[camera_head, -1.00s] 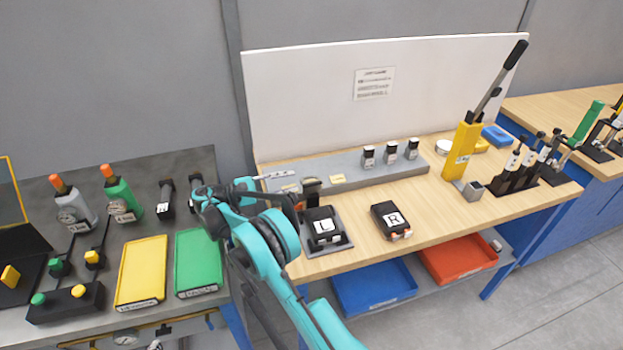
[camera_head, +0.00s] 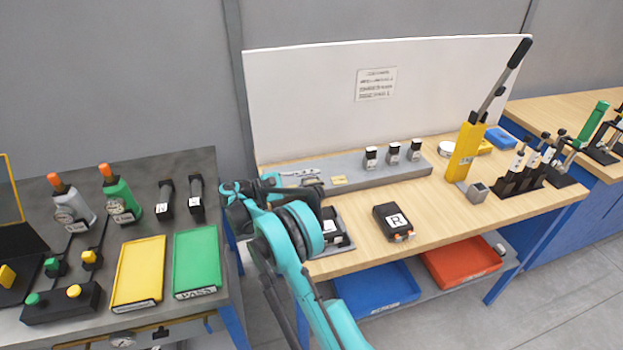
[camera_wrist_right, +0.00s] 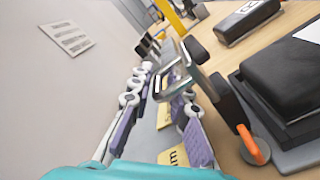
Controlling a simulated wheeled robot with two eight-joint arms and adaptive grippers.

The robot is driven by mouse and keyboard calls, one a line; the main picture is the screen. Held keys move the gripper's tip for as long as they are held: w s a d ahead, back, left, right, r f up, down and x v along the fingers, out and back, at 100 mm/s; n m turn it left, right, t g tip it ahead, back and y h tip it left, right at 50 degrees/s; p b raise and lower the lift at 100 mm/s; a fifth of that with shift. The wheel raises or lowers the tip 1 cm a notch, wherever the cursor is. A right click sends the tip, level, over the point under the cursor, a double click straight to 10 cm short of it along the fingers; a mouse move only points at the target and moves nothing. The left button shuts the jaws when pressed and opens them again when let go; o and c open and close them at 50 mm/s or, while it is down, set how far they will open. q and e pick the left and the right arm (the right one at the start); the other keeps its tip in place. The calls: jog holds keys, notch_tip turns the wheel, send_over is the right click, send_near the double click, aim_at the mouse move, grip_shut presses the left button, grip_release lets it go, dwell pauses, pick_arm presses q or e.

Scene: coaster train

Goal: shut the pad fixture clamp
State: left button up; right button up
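The pad fixture (camera_head: 345,240) is a grey plate at the bench's front left, bearing a black block (camera_head: 332,222) marked L, now partly hidden by my right arm. In the right wrist view the black block (camera_wrist_right: 285,70) is at the right. The clamp (camera_wrist_right: 175,78) shows there as a bright metal bar with black ends, beside an arm with an orange tip. My right gripper (camera_wrist_right: 165,100) is open, its purple-padded fingers either side of the clamp's bar; contact cannot be told. My left gripper is out of view.
A black block (camera_head: 393,221) marked R lies right of the fixture. A grey raised ledge (camera_head: 350,182) with small parts runs behind. A yellow lever press (camera_head: 464,152) stands farther right. The front bench area right of the R block is clear.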

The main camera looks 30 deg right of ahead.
aim_at(317, 187)
jog(key=shift+r, duration=0.2)
grip_shut()
jog(key=shift+r+m, duration=0.2)
jog(key=shift+m, duration=0.3)
jog(key=s+m, duration=0.1)
jog(key=m, duration=0.3)
jog(key=s+a+r+m, duration=0.1)
jog(key=s+m, duration=0.1)
jog(key=m, duration=0.3)
jog(key=s+m, duration=0.2)
jog(key=m, duration=0.3)
jog(key=shift+s+a+r, duration=0.15)
jog(key=shift+a+r, duration=0.05)
jog(key=m, duration=0.1)
jog(key=s+m, duration=0.1)
jog(key=shift+a+f+m, duration=0.1)
jog(key=shift+f+m, duration=0.05)
jog(key=shift+m, duration=0.15)
jog(key=shift+s+a+f+m+g, duration=0.1)
jog(key=shift+s+f+m+g, duration=0.2)
jog(key=shift+m, duration=0.6)
jog(key=shift+f, duration=0.1)
